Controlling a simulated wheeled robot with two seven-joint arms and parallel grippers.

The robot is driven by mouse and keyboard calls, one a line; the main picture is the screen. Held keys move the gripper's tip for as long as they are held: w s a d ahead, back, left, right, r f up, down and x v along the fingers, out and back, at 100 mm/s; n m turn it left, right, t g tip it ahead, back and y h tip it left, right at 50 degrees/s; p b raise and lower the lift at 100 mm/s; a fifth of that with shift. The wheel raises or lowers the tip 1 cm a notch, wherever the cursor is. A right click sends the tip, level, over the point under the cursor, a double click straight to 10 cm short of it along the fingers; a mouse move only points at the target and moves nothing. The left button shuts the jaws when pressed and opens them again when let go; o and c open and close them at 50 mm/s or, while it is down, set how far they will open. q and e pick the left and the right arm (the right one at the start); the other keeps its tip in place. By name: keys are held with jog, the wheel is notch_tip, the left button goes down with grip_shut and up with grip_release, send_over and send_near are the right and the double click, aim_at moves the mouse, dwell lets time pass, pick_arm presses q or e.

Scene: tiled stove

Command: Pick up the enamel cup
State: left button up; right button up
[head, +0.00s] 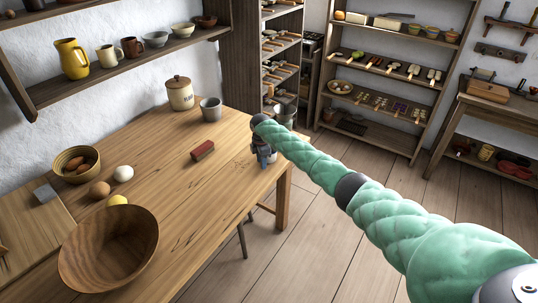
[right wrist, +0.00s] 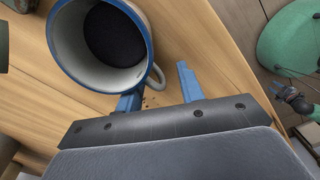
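The enamel cup (right wrist: 112,40) shows large in the right wrist view, with a blue outside, a pale inside and a dark bottom. It stands on the wooden table. Its pale handle (right wrist: 157,76) points at my right gripper (right wrist: 157,90), which is open, with one blue finger on each side of the handle; I cannot tell whether they touch it. In the head view my right gripper (head: 263,155) is at the table's right edge and I cannot make out the cup there. What seems to be my left gripper (right wrist: 298,102) shows small in the right wrist view, its jaws unclear.
The wooden table (head: 165,160) also holds a grey tumbler (head: 210,109), a lidded crock (head: 179,95), a red-brown block (head: 202,151), a large wooden bowl (head: 108,245), eggs and a lemon (head: 117,200). Shelves stand behind. The table between block and bowl is clear.

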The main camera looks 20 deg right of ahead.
jog(key=shift+f, duration=0.1)
grip_shut()
dwell(0.6)
